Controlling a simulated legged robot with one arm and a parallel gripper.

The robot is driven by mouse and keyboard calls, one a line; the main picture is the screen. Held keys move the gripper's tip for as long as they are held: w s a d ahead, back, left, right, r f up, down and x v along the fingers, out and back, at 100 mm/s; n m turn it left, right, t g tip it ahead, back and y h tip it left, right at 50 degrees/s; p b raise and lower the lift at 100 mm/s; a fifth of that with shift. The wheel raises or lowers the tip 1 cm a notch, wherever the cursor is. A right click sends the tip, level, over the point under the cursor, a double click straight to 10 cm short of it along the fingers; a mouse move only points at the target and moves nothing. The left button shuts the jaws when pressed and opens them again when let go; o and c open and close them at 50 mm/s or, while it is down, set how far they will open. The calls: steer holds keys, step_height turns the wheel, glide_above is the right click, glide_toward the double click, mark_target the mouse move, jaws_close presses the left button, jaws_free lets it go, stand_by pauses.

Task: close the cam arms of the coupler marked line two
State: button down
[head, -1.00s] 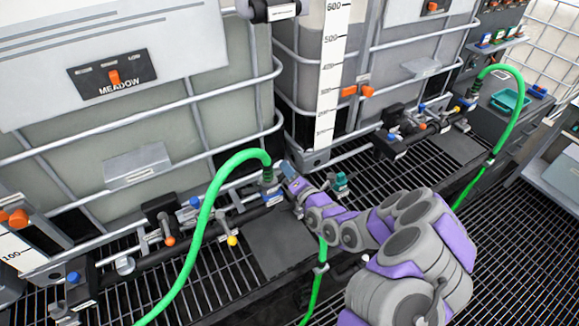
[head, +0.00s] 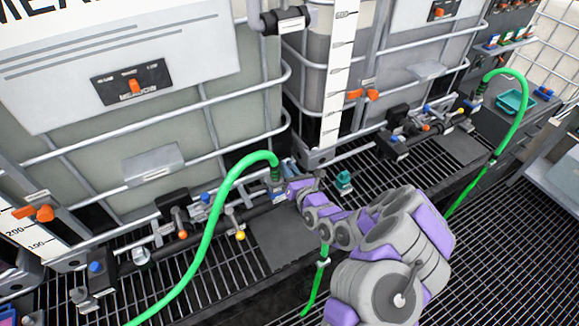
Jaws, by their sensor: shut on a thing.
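My gripper (head: 287,187) is at the end of the purple and grey arm, at the coupler (head: 276,174) where the near green hose (head: 232,180) comes down to the manifold pipe. It is shut at the coupler's side, apparently on a cam arm, which is too small and covered to make out. The coupler's marking cannot be read. A second green hose (head: 522,100) ends at another coupler (head: 474,100) on the far manifold at right.
Caged totes stand behind the manifold, one with a MEADOW panel (head: 132,84). Valves with blue, orange and yellow (head: 240,236) handles line the pipe. A teal fitting (head: 344,180) stands right of my gripper. Dark grating (head: 490,245) covers the floor. A teal tray (head: 515,101) sits far right.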

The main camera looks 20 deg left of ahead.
steer(key=shift+s+f, duration=0.1)
steer(key=shift+f, duration=0.05)
stand_by(0.3)
steer(key=c, duration=1.2)
jaws_free()
steer(key=shift+a, duration=0.1)
